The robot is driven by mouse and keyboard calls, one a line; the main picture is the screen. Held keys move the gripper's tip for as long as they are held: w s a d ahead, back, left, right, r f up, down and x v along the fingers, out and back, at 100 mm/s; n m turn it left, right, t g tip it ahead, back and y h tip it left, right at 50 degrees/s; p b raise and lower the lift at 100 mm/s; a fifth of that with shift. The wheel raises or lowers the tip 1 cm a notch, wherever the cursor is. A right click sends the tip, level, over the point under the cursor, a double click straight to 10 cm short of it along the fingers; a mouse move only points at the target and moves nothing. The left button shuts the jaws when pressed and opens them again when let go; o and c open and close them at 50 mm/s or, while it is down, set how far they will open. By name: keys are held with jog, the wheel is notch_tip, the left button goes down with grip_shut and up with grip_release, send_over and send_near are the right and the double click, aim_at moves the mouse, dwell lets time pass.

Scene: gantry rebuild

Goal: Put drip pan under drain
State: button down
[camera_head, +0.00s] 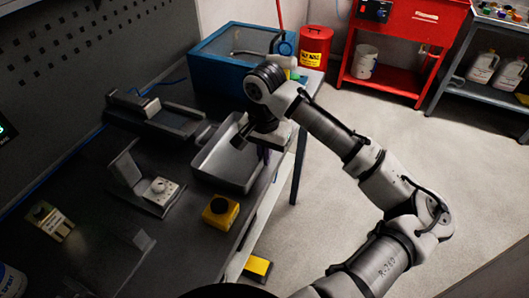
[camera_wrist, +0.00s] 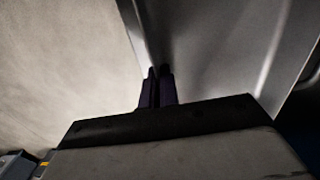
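The drip pan appears to be the shallow grey metal tray (camera_head: 222,168) near the bench's right edge in the head view. My gripper (camera_head: 264,152) is at its right rim, with the fingers pointing down. In the wrist view the two dark fingers (camera_wrist: 157,87) are close together, and the pan's rim (camera_wrist: 136,30) runs in between them, so they look shut on it. The pan's inside (camera_wrist: 215,45) fills the right side of that view. Whether the pan rests flat or is slightly raised I cannot tell. No drain can be made out clearly.
On the dark bench (camera_head: 95,185) stand a grey rail-like fixture (camera_head: 150,115), a bracket with a light block (camera_head: 160,192) and a yellow block (camera_head: 220,211). A blue tub (camera_head: 225,70) stands behind the pan. A red can (camera_head: 314,45) is beyond. Open floor lies right.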

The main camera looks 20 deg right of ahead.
jog(key=shift+f, duration=0.2)
jog(key=c, duration=1.7)
grip_release()
jog(key=shift+r, duration=0.2)
